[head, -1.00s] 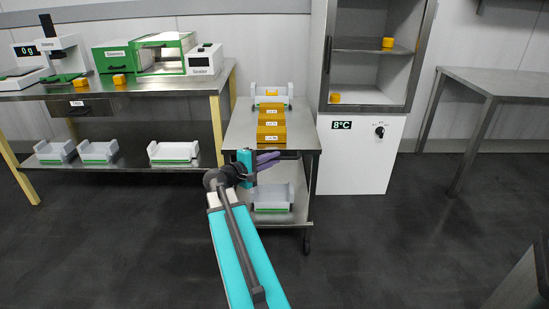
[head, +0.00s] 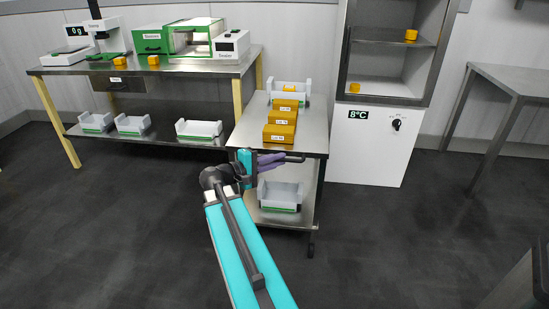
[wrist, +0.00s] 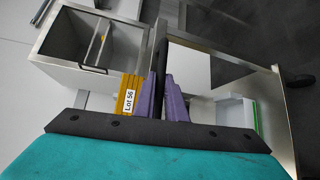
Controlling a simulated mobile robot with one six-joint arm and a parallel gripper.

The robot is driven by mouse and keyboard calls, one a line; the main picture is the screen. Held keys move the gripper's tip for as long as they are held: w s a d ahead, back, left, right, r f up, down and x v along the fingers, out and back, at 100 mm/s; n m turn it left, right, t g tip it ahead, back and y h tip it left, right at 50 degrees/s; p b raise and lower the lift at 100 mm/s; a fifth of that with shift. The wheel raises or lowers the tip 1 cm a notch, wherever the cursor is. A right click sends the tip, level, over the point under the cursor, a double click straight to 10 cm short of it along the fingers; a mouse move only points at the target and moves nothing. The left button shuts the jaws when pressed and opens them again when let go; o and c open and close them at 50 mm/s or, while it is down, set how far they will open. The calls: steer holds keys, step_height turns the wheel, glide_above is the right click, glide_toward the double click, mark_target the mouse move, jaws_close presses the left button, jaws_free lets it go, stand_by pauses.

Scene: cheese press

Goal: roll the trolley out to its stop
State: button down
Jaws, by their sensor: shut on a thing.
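The steel trolley (head: 312,130) stands between the bench and the cold cabinet, its near end toward me. It carries orange lot-labelled blocks (head: 280,130) in a row and a white tray (head: 288,100) at the far end of its top. Another white tray (head: 281,196) is on its lower shelf. My gripper (head: 272,161) is at the trolley's near edge, its purple fingers shut on the dark handle bar (head: 297,158). In the wrist view my fingers (wrist: 162,97) sit on both sides of that bar (wrist: 160,45), which partly hides the grip.
The bench (head: 85,70) at left holds a scale, a green-framed box and a sealer, with several trays on its lower shelf. The white cold cabinet (head: 365,155) stands at right, reading 8°C. A steel table (head: 510,82) is further right. The dark floor (head: 130,240) nearer me is clear.

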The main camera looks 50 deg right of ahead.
steer(key=shift+s+a+f, duration=0.1)
steer(key=shift+a+f, duration=0.1)
steer(key=shift+a, duration=0.1)
steer(key=c, duration=1.8)
jaws_free()
steer(key=shift+r, duration=0.15)
steer(key=shift+p+v, duration=1.65)
steer(key=shift+v, duration=5.2)
